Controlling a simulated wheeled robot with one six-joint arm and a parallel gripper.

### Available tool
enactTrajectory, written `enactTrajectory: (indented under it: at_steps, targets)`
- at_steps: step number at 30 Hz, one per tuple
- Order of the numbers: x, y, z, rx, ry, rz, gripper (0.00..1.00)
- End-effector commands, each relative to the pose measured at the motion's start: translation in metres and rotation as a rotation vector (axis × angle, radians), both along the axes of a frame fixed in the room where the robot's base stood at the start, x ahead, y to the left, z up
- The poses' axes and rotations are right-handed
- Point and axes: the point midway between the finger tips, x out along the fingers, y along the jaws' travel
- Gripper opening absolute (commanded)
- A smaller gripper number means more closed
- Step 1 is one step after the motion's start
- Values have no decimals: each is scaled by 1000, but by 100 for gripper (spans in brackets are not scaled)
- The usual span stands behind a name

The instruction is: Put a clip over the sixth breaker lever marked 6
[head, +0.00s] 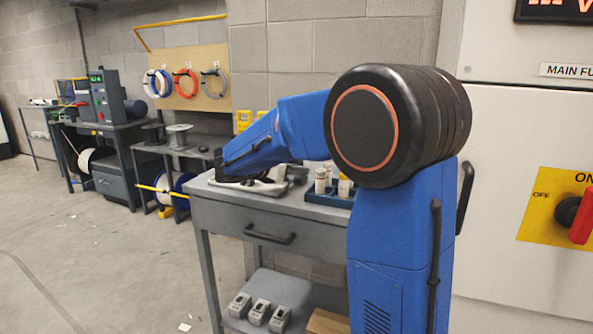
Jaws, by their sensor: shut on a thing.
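My blue arm reaches left over the top of a grey cart (325,212). My gripper (232,179) shows only as a small dark shape low over the cart's left end, partly behind my own arm. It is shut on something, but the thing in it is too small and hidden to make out. A pale grey item (265,187) lies on the cart top just right of it; I cannot tell if it is a clip. No breaker lever marked 6 shows in this view.
A blue holder (318,196) with white bottles stands on the cart. Several grey devices (259,311) sit on its lower shelf. A white cabinet (500,230) with a red rotary switch (582,216) stands at right.

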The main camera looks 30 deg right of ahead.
Motion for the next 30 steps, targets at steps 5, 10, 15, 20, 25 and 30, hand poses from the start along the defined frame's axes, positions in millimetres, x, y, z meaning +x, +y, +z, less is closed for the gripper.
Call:
enactTrajectory:
  at_steps: [5,10,15,20,25,30]
  targets:
    - [0,0,-3,0,0,0,32]
    - [0,0,-3,0,0,0,41]
    - [0,0,-2,0,0,0,41]
    - [-1,7,3,0,-1,2,41]
    - [-8,32,11,0,-1,5,41]
    - [-16,61,21,0,-1,4,41]
